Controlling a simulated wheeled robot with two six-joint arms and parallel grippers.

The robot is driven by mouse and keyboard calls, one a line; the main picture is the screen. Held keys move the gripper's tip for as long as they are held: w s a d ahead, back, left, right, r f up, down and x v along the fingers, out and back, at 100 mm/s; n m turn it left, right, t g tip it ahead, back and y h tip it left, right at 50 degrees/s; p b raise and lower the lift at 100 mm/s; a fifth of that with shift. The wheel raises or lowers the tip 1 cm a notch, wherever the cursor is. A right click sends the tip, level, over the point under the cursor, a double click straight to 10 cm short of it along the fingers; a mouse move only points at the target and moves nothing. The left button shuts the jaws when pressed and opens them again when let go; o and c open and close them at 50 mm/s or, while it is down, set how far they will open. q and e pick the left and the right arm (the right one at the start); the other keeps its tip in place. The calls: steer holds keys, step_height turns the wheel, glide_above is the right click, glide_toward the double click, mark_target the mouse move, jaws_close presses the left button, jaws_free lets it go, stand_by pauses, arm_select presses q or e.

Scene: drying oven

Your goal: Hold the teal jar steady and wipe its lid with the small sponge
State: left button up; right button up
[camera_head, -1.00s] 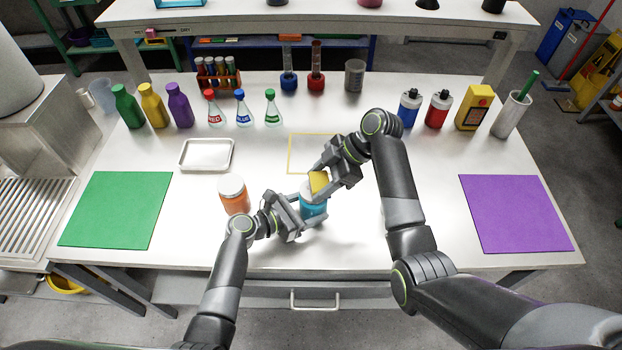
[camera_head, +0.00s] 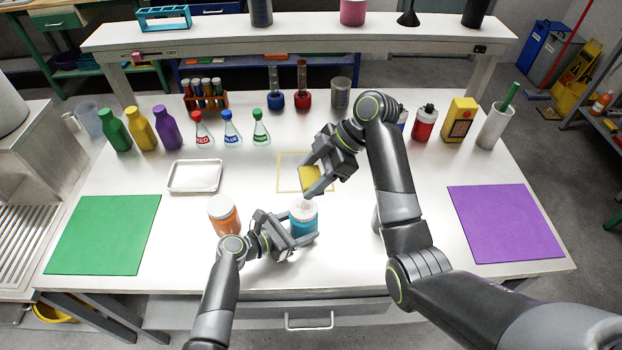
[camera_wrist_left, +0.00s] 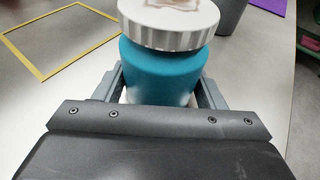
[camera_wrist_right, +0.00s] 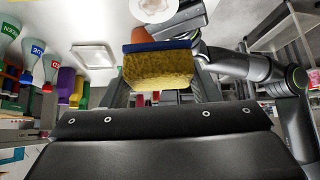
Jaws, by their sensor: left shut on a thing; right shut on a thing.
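The teal jar (camera_head: 303,219) stands upright on the white table, with its ridged pale lid (camera_head: 303,207) on. A brownish smudge shows on the lid's top in the left wrist view (camera_wrist_left: 172,4). My left gripper (camera_head: 304,236) is shut around the jar's body, below the lid. The small yellow sponge (camera_head: 309,179), with a blue layer in the right wrist view (camera_wrist_right: 160,46), is held in my right gripper (camera_head: 312,177). It is in the air above and behind the jar, apart from the lid.
An orange jar (camera_head: 223,216) stands left of the teal jar, close to my left gripper. A yellow square outline (camera_head: 279,172) is marked behind. A metal tray (camera_head: 195,177), green mat (camera_head: 104,235) and purple mat (camera_head: 504,224) lie around. Bottles and flasks line the back.

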steer(key=shift+f, duration=0.1)
stand_by(0.5)
glide_toward(297, 207)
steer(key=shift+s+x, duration=0.2)
steer(key=shift+x, duration=0.95)
steer(key=shift+s+x, duration=0.15)
steer(key=shift+x, duration=1.05)
steer(key=shift+a+f, duration=0.35)
steer(key=shift+a, duration=1.35)
steer(key=d, duration=0.3)
steer(key=shift+d+f, duration=0.1)
steer(key=shift+d, duration=0.05)
steer(key=shift+r, duration=4.05)
